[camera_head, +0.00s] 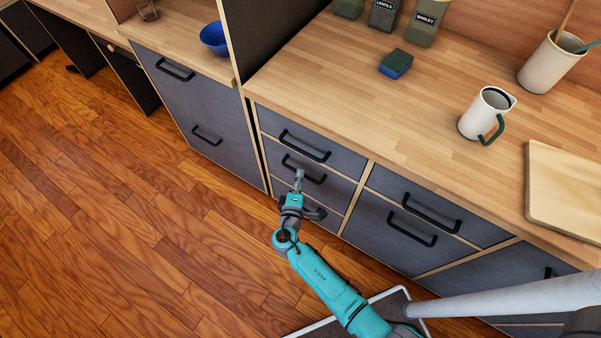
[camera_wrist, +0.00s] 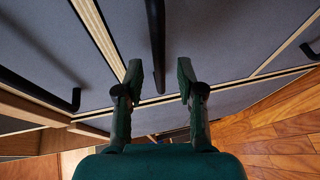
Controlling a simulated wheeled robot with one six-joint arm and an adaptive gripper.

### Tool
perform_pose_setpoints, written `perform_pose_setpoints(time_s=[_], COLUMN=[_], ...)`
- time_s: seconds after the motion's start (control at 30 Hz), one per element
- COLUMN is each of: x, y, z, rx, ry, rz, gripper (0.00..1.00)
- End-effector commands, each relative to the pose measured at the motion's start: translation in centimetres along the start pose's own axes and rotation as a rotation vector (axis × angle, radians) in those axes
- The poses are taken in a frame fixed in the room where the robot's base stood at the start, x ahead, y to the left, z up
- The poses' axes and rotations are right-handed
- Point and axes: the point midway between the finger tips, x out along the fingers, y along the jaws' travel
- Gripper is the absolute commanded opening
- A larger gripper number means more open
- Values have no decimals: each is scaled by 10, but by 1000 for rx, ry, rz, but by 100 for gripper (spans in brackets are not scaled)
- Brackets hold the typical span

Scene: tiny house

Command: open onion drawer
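A column of three dark grey drawers stands under the counter, each with a black bar handle; no label shows which is the onion drawer. The top drawer handle (camera_head: 304,146), middle drawer handle (camera_head: 303,169) and bottom drawer handle (camera_head: 315,212) show in the head view. The drawers look shut. My gripper (camera_head: 299,173) is at the middle drawer's handle and hides part of it. In the wrist view my gripper (camera_wrist: 158,72) is open, with one black handle (camera_wrist: 157,45) between its two fingers, apart from both. How deep the handle sits between them is unclear.
More drawers (camera_head: 405,225) stand to the right and a tall drawer unit (camera_head: 200,105) to the left. The wooden floor (camera_head: 120,230) at left is clear.

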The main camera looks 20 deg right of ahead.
Motion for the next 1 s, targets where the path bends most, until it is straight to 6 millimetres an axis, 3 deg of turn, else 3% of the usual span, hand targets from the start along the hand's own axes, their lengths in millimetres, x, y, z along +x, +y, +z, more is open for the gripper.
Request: perform_pose_setpoints(time_s=[0.2, 0.57, 0.6, 0.73, 1.0], x=[24, 29, 29, 29, 29], y=[0, 0, 0, 0, 0], z=[0, 0, 0, 0, 0], rx=[0, 0, 0, 0, 0], ry=[-1, 1, 1, 1, 1], rz=[1, -1, 0, 0, -1], gripper=[38, 38, 35, 3, 0])
